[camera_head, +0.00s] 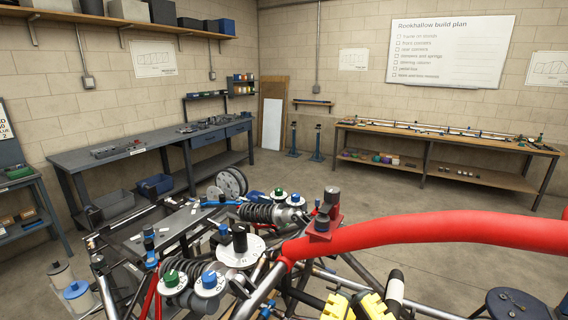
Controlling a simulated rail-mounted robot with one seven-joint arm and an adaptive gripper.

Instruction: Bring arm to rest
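A tube chassis (348,262) fills the lower middle of the view, with a thick red tube (430,229) running across to the right edge. A dark coil spring unit (270,213) lies across the chassis. White round parts with blue, green and black knobs, such as a white disc (240,252), sit on it. Yellow and black parts (358,306) show at the bottom edge, cut off by the frame; I cannot tell what they belong to.
A grey workbench (120,158) stands along the left wall, and a wooden bench (450,140) along the back right. A round dark stool-like top (515,303) is at the lower right. The concrete floor (350,185) between the chassis and benches is mostly clear.

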